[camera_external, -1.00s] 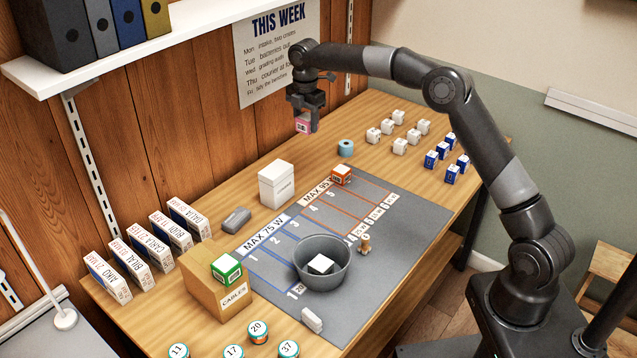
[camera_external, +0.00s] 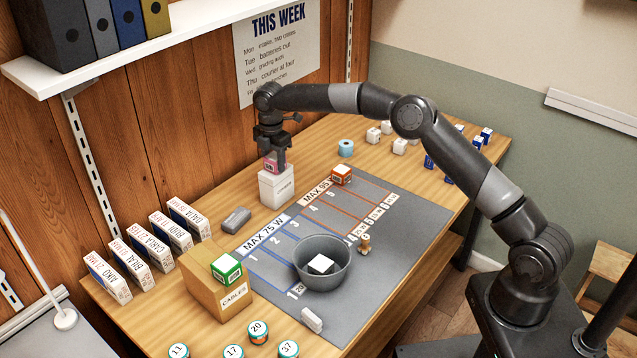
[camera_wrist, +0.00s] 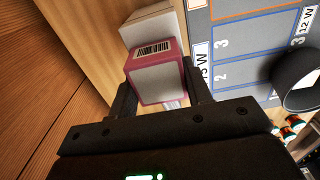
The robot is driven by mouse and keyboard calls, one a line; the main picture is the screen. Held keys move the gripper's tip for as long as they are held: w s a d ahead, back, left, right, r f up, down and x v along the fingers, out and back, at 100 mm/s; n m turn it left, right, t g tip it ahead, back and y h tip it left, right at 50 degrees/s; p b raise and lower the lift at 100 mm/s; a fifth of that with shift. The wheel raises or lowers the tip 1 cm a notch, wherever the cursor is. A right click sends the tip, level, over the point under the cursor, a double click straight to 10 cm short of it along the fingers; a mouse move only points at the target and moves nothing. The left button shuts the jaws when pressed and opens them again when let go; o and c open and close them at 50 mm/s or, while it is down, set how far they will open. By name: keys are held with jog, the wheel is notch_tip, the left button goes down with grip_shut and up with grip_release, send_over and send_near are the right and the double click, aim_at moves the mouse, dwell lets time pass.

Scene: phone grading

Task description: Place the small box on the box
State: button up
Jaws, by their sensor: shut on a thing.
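My gripper (camera_external: 274,160) is shut on a small pink box with a white face (camera_external: 272,167). The pink box also shows in the wrist view (camera_wrist: 160,78), between the two fingers, with a barcode on one side. It is right over the top of a white box (camera_external: 278,190) standing on the table against the wall side. I cannot tell whether the pink box touches the white box's top. The white box shows partly behind the pink one in the wrist view (camera_wrist: 147,26). A cardboard box labelled CABLES (camera_external: 213,290) carries a green-and-white small box (camera_external: 227,268).
A grey mat (camera_external: 395,225) bears an orange box (camera_external: 341,174) and a grey bowl (camera_external: 337,277) with a white cube inside. A grey object (camera_external: 236,220) lies near the white box. A blue roll (camera_external: 345,148) and white and blue cubes stand farther back.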

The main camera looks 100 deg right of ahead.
jog(key=o, duration=1)
jog(key=shift+f, duration=0.1)
